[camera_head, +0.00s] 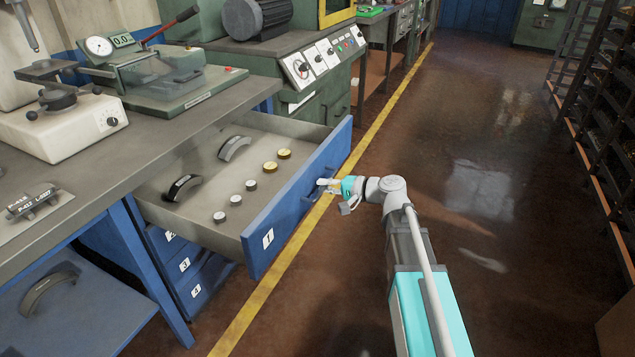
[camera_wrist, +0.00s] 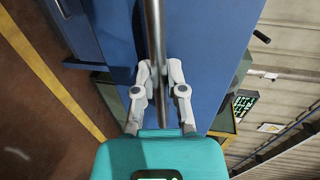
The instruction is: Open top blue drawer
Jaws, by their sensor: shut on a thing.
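The top blue drawer (camera_head: 290,217), labelled 1, stands pulled well out from under the workbench in the head view. Its inside shows two curved brake shoes (camera_head: 235,148) and (camera_head: 182,188), two brass-coloured round pieces (camera_head: 277,161) and several small silver cylinders (camera_head: 236,200). My gripper (camera_head: 326,184) is at the drawer's front, shut on its bar handle (camera_head: 320,181). In the wrist view my gripper's two fingers (camera_wrist: 158,75) sit on either side of the metal handle bar (camera_wrist: 154,35), with the blue drawer front (camera_wrist: 200,65) behind it.
Lower blue drawers (camera_head: 185,265) labelled 3 and 4 are shut beneath. The workbench (camera_head: 130,140) bears gauges and a white device. A dark shelf rack (camera_head: 605,130) stands at the right. The brown floor (camera_head: 480,150) between is clear, with a yellow line along the benches.

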